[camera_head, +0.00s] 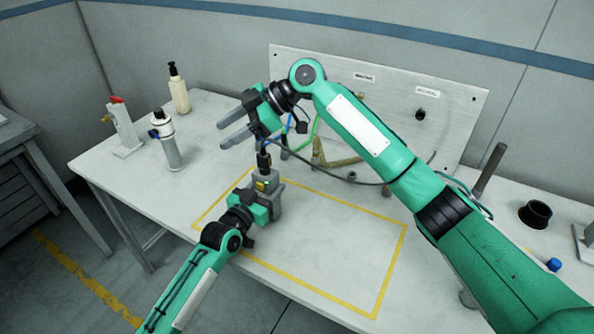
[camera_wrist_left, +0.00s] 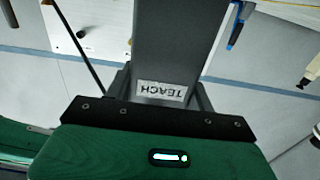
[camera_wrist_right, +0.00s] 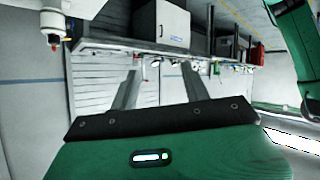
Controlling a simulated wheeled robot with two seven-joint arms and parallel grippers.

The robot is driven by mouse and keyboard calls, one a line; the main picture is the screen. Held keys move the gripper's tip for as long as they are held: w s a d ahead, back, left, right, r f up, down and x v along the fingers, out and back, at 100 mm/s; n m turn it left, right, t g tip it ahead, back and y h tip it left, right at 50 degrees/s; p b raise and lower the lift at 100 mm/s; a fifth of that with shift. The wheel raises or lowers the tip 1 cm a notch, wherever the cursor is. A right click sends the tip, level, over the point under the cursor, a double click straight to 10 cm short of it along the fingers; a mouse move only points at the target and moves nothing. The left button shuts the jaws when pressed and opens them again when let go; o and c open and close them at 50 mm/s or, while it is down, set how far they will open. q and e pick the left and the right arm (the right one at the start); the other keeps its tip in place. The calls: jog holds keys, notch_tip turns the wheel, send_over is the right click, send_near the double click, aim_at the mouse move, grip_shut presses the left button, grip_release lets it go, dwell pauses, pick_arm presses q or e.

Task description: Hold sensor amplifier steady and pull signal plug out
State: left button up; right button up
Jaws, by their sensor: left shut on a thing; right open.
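The sensor amplifier (camera_head: 266,180) is a grey box standing upright near the left corner of the yellow-taped area. My left gripper (camera_head: 262,200) is shut on its lower part. In the left wrist view a grey body (camera_wrist_left: 170,45) with an upside-down TEACH label fills the space between the fingers. The signal plug (camera_head: 264,160) is black and stands in the amplifier's top; its cable runs up behind my right gripper. My right gripper (camera_head: 230,133) is open and empty, above and left of the plug, fingers pointing left. The right wrist view shows nothing between its fingers (camera_wrist_right: 160,88).
A light panel (camera_head: 450,125) stands at the back. A black ring (camera_head: 535,214) and blue cap (camera_head: 553,265) lie right. The taped area (camera_head: 340,245) is mostly clear.

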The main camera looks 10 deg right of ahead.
jog(key=s+a+r+y, duration=0.2)
jog(key=s+a+y, duration=0.1)
jog(key=a+y, duration=0.1)
jog(key=m+t+h, duration=0.1)
jog(key=m+t, duration=0.9)
jog(key=t, duration=0.2)
send_near(264, 159)
jog(key=w, duration=0.2)
jog(key=x, duration=1.1)
jog(key=shift+a+f, duration=0.35)
jog(key=shift+a, duration=0.1)
jog(key=shift+c, duration=0.5)
grip_shut()
jog(key=shift+r, duration=2.4)
